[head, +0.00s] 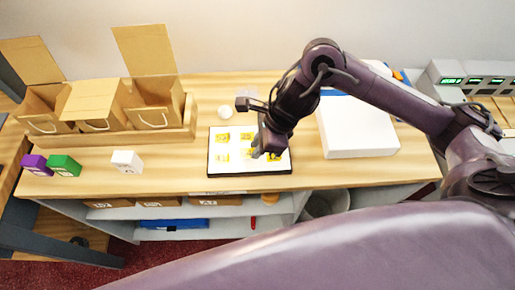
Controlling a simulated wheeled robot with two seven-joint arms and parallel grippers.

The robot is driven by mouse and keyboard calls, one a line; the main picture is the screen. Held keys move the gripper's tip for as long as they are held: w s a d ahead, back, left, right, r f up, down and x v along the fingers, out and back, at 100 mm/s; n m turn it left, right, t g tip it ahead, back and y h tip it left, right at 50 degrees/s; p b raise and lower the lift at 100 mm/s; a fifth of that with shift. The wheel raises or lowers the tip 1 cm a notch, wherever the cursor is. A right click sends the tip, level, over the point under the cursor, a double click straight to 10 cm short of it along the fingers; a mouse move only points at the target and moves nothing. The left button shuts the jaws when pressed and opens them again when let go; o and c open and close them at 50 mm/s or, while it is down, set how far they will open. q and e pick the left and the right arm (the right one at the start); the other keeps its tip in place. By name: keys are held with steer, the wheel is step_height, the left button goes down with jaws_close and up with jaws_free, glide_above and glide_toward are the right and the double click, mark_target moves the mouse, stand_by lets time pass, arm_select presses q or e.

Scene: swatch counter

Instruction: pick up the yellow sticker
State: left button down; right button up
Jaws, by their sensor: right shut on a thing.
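A white sheet with a black border (213,168) lies on the wooden counter. Several small yellow stickers are on it, in rows; one yellow sticker (223,138) shows at its upper left. My right gripper (259,152) reaches down over the right half of the sheet, its fingers at the stickers. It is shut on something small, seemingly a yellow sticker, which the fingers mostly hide. I cannot tell whether that piece is clear of the sheet. My left gripper is out of view.
Cardboard boxes with handles stand in a wooden tray (130,139) at the left. Purple (35,165), green (64,165) and white (127,161) blocks stand in front. A white ball (225,112) lies behind the sheet. A large white box (355,128) stands to the right.

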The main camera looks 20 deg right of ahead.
step_height(320, 180, up, 22)
steer(key=p, duration=0.7)
steer(key=shift+f, duration=0.15)
